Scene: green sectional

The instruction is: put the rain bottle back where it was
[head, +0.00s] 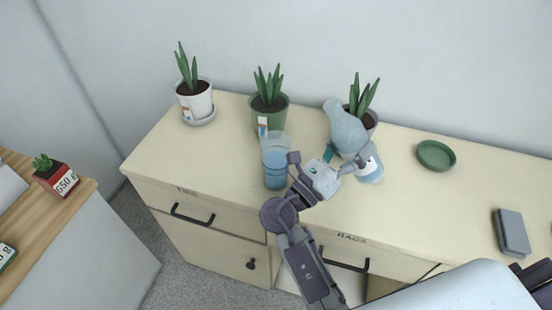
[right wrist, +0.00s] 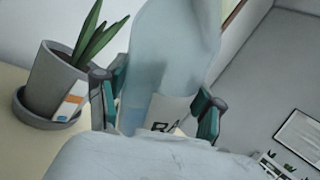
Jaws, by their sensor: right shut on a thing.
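The rain bottle (head: 346,128) is pale blue with a white label, partly readable as "RA" in the right wrist view (right wrist: 165,112). My right gripper (head: 350,162) is shut on it, with one finger on each side of its label area in the right wrist view. In the head view the bottle is tilted, its top leaning left, over the cream counter in front of the grey plant pot (head: 371,119). I cannot tell whether its base touches the counter. My left gripper is not in view.
The cream cabinet top (head: 405,205) holds a clear blue container (head: 275,165) left of my gripper, a green pot (head: 268,117), a white pot (head: 196,102), a green saucer (head: 436,155) and a dark box (head: 511,232). The counter right of the bottle has free room.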

